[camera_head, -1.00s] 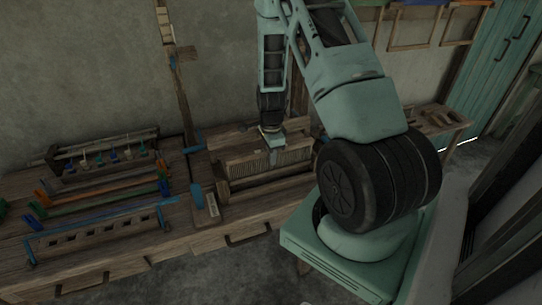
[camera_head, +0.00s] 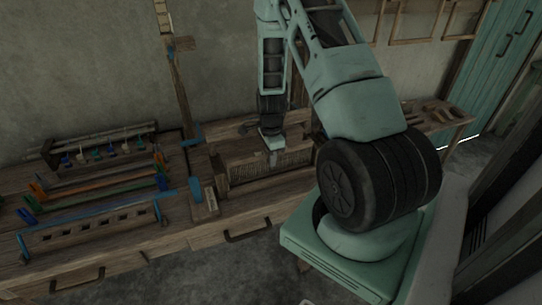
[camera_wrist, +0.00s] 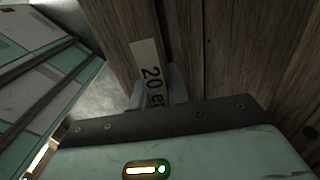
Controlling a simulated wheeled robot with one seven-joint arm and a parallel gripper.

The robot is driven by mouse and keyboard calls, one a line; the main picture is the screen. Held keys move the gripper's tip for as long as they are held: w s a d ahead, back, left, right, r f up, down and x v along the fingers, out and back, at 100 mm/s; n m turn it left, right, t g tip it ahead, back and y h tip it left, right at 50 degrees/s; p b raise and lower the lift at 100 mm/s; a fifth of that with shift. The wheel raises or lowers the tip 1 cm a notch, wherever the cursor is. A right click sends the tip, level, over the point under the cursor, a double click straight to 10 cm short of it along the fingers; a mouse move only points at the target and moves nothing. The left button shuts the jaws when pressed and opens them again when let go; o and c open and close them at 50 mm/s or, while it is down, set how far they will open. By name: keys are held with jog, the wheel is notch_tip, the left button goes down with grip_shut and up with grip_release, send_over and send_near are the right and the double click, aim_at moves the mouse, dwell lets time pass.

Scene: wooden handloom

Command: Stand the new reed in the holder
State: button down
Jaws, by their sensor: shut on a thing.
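My gripper (camera_head: 272,157) points down over the right part of the bench and is shut on the top edge of the reed (camera_head: 255,170). The reed is a long comb-like piece with fine upright teeth, standing roughly upright. My arm hides part of the reed's right end.
On the bench's left stand a rack with several small coloured pieces (camera_head: 95,150), orange and blue bars (camera_head: 100,187) and a slotted bar with blue ends (camera_head: 90,232). A small pale tag (camera_head: 211,198) lies left of the reed. A wooden post (camera_head: 180,95) rises behind.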

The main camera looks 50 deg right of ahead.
jog(key=shift+f+b, duration=0.55)
jog(key=shift+f, duration=0.35)
jog(key=c, duration=1.3)
grip_release()
jog(key=shift+r, duration=0.1)
notch_tip(320, 180, up, 17)
jog(key=shift+r+b, duration=0.15)
jog(key=shift+b, duration=0.5)
